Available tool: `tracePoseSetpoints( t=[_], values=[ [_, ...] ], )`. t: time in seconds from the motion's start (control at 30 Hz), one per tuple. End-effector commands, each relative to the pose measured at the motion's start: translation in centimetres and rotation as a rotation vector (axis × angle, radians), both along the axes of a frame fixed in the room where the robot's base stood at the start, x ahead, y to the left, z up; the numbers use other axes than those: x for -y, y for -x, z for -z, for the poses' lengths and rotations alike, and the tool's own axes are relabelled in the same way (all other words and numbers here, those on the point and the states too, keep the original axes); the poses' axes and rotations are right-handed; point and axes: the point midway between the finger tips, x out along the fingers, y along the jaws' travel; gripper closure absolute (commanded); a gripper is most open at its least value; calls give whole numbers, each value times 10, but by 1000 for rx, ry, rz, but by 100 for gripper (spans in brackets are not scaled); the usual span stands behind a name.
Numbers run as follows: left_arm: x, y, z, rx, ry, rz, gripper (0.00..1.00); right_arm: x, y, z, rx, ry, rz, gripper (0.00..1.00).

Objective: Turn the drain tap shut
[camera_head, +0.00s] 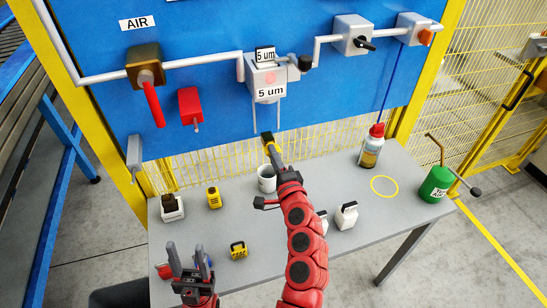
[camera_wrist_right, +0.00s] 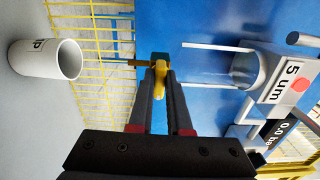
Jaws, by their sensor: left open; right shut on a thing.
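The filter unit labelled "5 um" (camera_head: 266,80) hangs on the blue panel, with thin rods below it. The drain tap (camera_head: 267,136) shows as a small dark body under the unit. It also shows in the right wrist view, with a yellow lever (camera_wrist_right: 160,76) pointing down between my fingers. My right gripper (camera_head: 272,153) is shut on the yellow lever; the fingers (camera_wrist_right: 160,88) stand on both sides of it. The fingers hide part of the lever. My left gripper (camera_head: 187,260) is open and empty, low over the table's left front part.
A white cup (camera_head: 266,184) stands on the grey table (camera_head: 240,222) below the tap. A spray bottle (camera_head: 371,147), a green "TEST AIR" can (camera_head: 436,184), a yellow ring (camera_head: 384,186) and a yellow padlock (camera_head: 238,250) are around. A red-handled valve (camera_head: 153,104) is at upper left.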

Motion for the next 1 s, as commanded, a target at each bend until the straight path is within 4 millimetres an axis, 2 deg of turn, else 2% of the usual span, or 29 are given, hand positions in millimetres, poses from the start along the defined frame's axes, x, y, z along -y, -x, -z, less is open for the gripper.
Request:
tracePoseSetpoints(
  t=[0.63,0.67,0.8,1.0],
  values=[
    [0,0,2,0,0,0,50,0,0,0,13,44,-1,100],
    [0,0,2,0,0,0,50,0,0,0,14,44,-1,78],
    [0,0,2,0,0,0,50,0,0,0,13,43,-1,54],
    [0,0,2,0,0,0,50,0,0,0,14,42,-1,54]
  ],
)
